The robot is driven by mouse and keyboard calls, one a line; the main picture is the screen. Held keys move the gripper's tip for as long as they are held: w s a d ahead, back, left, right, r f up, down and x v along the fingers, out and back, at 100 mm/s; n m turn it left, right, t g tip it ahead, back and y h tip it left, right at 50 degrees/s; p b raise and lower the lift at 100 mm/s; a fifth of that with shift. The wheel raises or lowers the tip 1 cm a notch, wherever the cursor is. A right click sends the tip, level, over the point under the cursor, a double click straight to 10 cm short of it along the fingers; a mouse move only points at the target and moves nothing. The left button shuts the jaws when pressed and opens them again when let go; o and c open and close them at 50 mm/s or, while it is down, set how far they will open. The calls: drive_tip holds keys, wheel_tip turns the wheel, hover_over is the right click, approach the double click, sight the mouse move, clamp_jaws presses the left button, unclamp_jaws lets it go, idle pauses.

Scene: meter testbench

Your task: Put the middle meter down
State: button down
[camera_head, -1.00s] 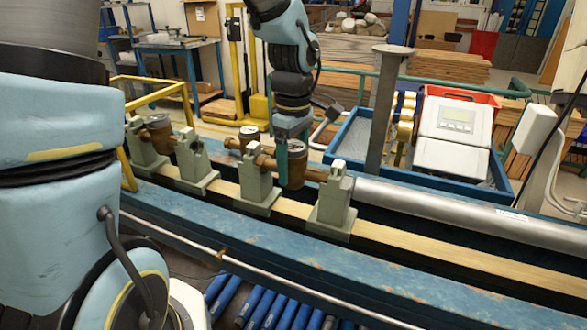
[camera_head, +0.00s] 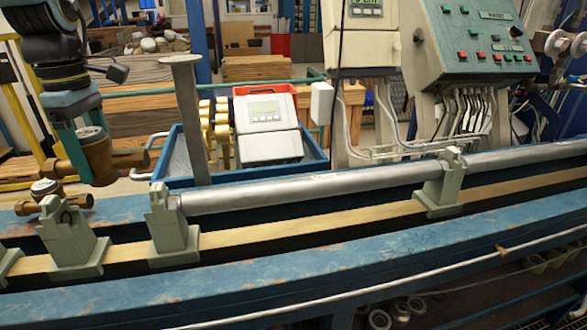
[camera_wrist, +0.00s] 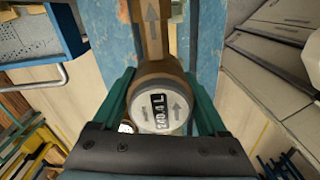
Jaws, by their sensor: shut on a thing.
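The middle meter is a brown, brass-coloured body (camera_head: 97,160) with a pipe stub on each side. My gripper (camera_head: 88,158) is shut on it and holds it raised behind the grey-green clamp stands (camera_head: 68,238). In the wrist view its round white dial (camera_wrist: 160,108) reads about 240.4 L and sits between the two green fingers (camera_wrist: 160,85). Its arrowed pipe end points up the picture, over the blue bench beam (camera_wrist: 114,40). A second meter (camera_head: 47,190) sits low at the left, below the held one, and shows partly beside a finger in the wrist view (camera_wrist: 126,127).
A second clamp stand (camera_head: 170,232) ends a long silver pipe (camera_head: 300,190) running right to another stand (camera_head: 440,185). A blue tray (camera_head: 172,158) with a grey post (camera_head: 190,120) stands behind. The blue rear beam (camera_head: 120,210) has bare surface right of the low meter.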

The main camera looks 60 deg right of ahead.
drive_tip(key=w+d+f, duration=0.2)
drive_tip(key=w+d, duration=0.1)
drive_tip(key=d, duration=0.3)
drive_tip(key=w+d+f, duration=0.3)
drive_tip(key=d, duration=0.2)
drive_tip(key=shift+d+f+p, duration=0.1)
drive_tip(key=shift+f+p, duration=1.7)
drive_tip(key=shift+f, duration=3.05)
drive_tip(key=shift+f, duration=0.2)
unclamp_jaws()
wheel_tip(320, 180, up, 12)
drive_tip(key=b, duration=0.2)
drive_tip(key=shift+r, duration=0.15)
drive_tip(key=shift+s, duration=0.1)
